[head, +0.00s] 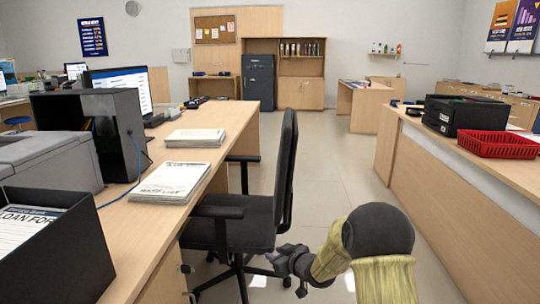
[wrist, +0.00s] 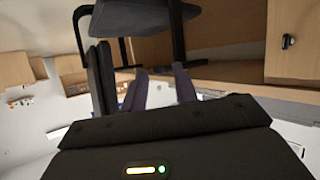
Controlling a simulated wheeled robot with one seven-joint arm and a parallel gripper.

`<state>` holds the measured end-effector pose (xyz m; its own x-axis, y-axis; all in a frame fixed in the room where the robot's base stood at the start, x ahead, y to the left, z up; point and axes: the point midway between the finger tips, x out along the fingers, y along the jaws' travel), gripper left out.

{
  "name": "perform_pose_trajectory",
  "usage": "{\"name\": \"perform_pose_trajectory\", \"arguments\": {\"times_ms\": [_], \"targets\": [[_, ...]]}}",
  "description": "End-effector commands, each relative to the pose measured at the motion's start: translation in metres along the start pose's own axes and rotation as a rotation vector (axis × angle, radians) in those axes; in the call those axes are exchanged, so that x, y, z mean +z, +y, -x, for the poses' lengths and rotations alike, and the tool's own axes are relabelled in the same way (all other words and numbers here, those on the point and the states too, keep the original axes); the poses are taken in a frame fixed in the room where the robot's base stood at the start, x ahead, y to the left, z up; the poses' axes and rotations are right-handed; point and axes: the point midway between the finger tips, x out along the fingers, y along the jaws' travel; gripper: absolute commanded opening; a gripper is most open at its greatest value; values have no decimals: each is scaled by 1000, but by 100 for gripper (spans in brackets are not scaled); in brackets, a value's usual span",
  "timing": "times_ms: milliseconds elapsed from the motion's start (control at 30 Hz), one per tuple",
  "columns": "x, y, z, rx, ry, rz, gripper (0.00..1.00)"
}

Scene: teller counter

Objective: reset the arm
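My gripper (head: 277,256) is low in the aisle in the head view, just right of the black office chair, with my arm bent in front of it. In the wrist view my gripper (wrist: 160,68) shows two dark fingers with a gap between them. It is open, and nothing is seen between the fingers. The chair (wrist: 137,16) also shows in the wrist view, just beyond the fingers. I cannot tell whether the gripper touches the chair.
The office chair (head: 289,170) stands at the left desk (head: 236,120), which bears paper stacks (head: 172,182) and a black computer case (head: 108,118). The floor (head: 335,160) between is clear.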

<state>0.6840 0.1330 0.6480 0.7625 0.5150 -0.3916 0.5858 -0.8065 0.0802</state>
Motion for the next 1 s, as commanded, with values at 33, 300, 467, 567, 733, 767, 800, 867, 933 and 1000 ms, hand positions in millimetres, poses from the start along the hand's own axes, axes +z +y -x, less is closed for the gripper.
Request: {"name": "perform_pose_trajectory", "arguments": {"times_ms": [33,300,467,567,733,767,800,867,933,1000], "targets": [[-2,6,20,51,-60,-12,29],[30,12,135,271,-411,-155,29],[56,-9,210,345,-608,-276,29],[69,-26,248,365,-703,-349,29],[87,-57,299,372,-829,-455,29],[90,-62,307,371,-847,-473,29],[93,-70,317,368,-872,-496,29],[98,-81,332,363,-907,-531,29],[95,-90,344,356,-934,-558,29],[84,-87,347,357,-932,-554,29]]}}
